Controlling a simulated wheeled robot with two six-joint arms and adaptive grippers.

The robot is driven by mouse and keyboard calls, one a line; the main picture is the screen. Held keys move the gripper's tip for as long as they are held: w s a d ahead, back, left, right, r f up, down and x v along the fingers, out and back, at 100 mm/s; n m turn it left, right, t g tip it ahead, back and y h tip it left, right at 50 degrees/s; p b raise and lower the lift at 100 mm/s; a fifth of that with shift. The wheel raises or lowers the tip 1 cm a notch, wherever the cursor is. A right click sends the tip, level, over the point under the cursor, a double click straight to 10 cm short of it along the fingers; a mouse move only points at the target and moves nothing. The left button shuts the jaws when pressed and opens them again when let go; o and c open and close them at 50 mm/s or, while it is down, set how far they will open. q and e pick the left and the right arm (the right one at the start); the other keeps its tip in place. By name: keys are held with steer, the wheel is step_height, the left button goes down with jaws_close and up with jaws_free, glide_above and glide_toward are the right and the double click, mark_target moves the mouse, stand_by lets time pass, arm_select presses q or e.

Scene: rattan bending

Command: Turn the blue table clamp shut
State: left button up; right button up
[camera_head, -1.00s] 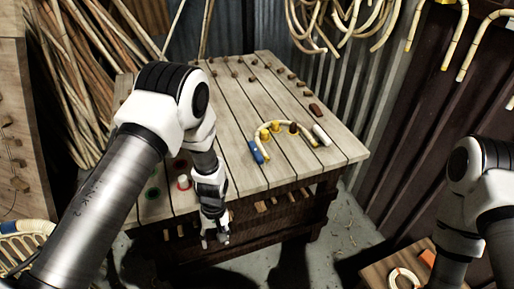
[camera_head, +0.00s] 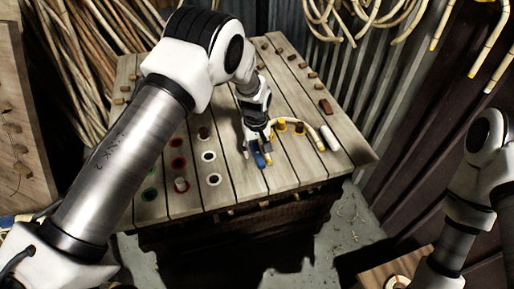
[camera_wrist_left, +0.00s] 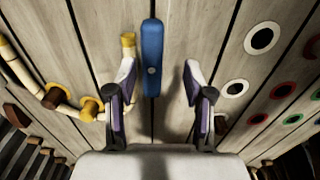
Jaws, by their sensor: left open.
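The blue table clamp (camera_head: 258,158) is a slim bar on the plank table, beside the end of the bent rattan. In the left wrist view the clamp (camera_wrist_left: 152,58) points away from me, with its near part between my left fingers, closer to the left finger. My left gripper (camera_head: 256,146) is open just over it; in the wrist view its fingertips (camera_wrist_left: 160,80) show apart. I cannot tell if they touch the clamp. The rattan (camera_head: 309,131) curves around yellow and brown pegs (camera_head: 281,125). My right gripper is out of view.
Green, red and white rings (camera_head: 213,179) mark the table's left side. Wooden pegs stand at the back. Rattan poles lean behind the table.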

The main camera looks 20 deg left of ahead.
mark_target(258, 153)
arm_select(q)
steer(key=w+f, duration=0.1)
steer(key=f, duration=0.1)
steer(key=w+f, duration=0.1)
steer(key=f, duration=0.1)
steer(key=shift+w+f, duration=0.2)
steer(key=shift+w, duration=0.15)
steer(key=shift+s+r, duration=0.2)
steer(key=shift+s, duration=0.05)
steer(key=shift+c, duration=0.7)
steer(key=shift+s+r, duration=0.3)
steer(key=shift+s, duration=0.05)
jaws_close()
steer(key=shift+w+f, duration=0.1)
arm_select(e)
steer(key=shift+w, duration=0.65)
